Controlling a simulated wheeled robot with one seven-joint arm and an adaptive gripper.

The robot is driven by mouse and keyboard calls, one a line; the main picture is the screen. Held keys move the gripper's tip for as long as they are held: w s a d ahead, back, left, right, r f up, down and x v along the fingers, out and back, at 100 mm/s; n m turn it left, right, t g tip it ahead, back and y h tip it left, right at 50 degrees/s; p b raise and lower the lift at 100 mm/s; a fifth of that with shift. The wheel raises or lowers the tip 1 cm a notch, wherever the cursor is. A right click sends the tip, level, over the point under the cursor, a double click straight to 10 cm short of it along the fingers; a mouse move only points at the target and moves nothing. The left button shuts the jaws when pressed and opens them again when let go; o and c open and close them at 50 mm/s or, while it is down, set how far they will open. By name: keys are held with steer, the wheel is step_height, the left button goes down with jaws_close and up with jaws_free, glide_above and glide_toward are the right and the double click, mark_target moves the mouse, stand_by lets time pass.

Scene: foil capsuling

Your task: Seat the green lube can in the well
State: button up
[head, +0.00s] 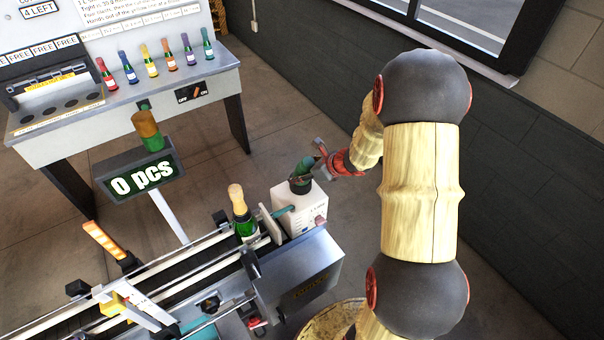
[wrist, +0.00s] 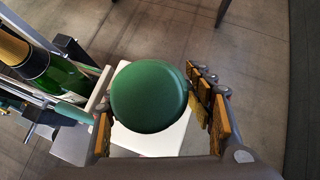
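The green lube can (head: 302,174) is at the top of the white box (head: 299,213) at the end of the bench, and looks slightly tilted in the head view.
A green bottle with a gold top (head: 243,215) stands on the conveyor just left of the box, and also shows in the wrist view (wrist: 40,65). A "0 pcs" sign (head: 143,184) and a table (head: 150,85) with several coloured bottles stand behind. Floor right of the box is clear.

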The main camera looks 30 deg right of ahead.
steer(key=shift+o, duration=1.2)
steer(key=shift+s+a+f+g, duration=0.1)
steer(key=shift+a+f+g, duration=0.05)
steer(key=shift+f, duration=0.4)
steer(key=shift+a+f+g, duration=0.1)
steer(key=shift+f+g, duration=0.05)
steer(key=shift+f, duration=0.4)
steer(key=shift+o, duration=0.9)
steer(key=shift+s+a+r, duration=0.1)
steer(key=w+v, duration=0.1)
steer(key=v, duration=1.1)
steer(key=shift+s+r, duration=0.15)
steer(key=shift+r, duration=0.3)
